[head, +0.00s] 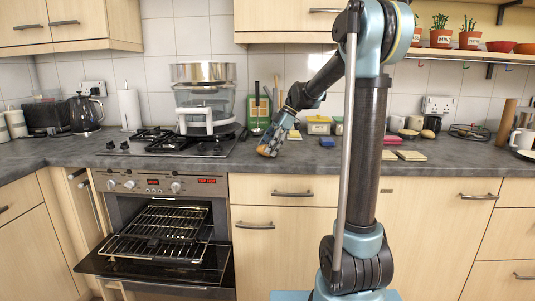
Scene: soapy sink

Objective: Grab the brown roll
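A tall brown roll (506,122) stands upright, slightly tilted, on the counter at the far right in the head view. A small brown rounded item (427,134), possibly a bread roll, lies nearer the middle right; I cannot tell what it is. My gripper (268,150) hangs over the front of the counter, left of my column and far from both brown items. It points down and to the left. Its fingers are small and partly blend together, so its opening and any contents are unclear.
The grey counter (340,160) has clear room along its front. A hob (180,142) with a large pot-like appliance (205,100) is at left. The oven door (155,265) is open with racks out. Sponges, cups and a plate crowd the right. Potted plants (440,38) stand on a shelf above.

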